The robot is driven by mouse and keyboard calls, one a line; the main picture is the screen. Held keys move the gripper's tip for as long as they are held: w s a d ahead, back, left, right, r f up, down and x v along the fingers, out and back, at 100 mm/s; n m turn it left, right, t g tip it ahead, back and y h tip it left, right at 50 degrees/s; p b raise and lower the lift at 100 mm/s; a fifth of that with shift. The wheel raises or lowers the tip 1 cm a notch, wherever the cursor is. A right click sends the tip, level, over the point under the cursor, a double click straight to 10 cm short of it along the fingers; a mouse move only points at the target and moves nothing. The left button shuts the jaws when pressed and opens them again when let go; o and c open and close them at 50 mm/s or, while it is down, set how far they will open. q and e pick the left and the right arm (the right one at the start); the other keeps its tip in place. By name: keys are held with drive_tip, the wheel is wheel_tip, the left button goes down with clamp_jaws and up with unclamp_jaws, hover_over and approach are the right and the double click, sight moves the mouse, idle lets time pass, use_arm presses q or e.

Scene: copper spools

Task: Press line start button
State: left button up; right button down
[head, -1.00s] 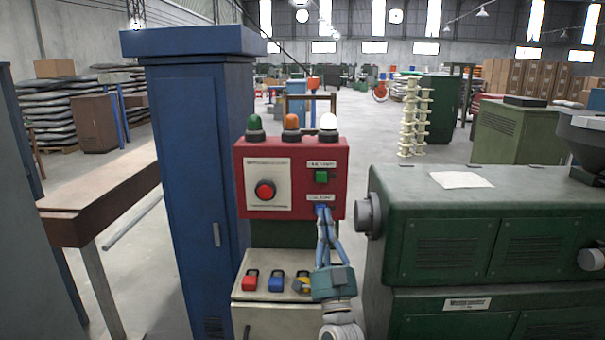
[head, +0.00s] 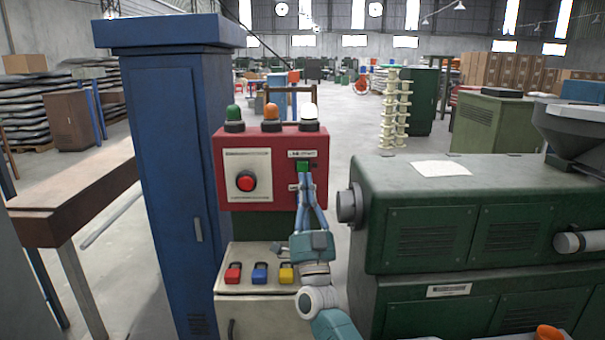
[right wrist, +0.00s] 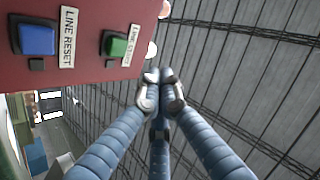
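The red control box (head: 280,182) stands in the middle of the head view, with a green button (head: 303,165) on its right side. In the right wrist view the green button (right wrist: 117,46) sits beside a label reading line start; a blue button (right wrist: 36,39) labelled line reset is to its left. My right gripper (head: 303,176) has its fingertips together and empty, just below the green button in the head view. In the right wrist view the fingertips (right wrist: 161,79) are to the lower right of that button. I cannot tell whether they touch the box. My left gripper is not in view.
A red round button (head: 246,181) is on the box's left; green, orange and white lamps top it. Red, blue and yellow padlocks (head: 259,274) sit on the shelf below. A blue cabinet (head: 165,170) is left, a green machine (head: 440,235) right.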

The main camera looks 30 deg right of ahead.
sight(303, 167)
drive_tip(key=w+d+b, duration=0.2)
drive_tip(key=w, duration=0.1)
drive_tip(key=w+d+b, duration=0.1)
drive_tip(key=w, duration=0.1)
drive_tip(key=shift+b, duration=0.4)
drive_tip(key=shift+s, duration=0.1)
idle(1.0)
drive_tip(key=shift+w+d+b, duration=0.2)
drive_tip(key=shift+w+b, duration=0.2)
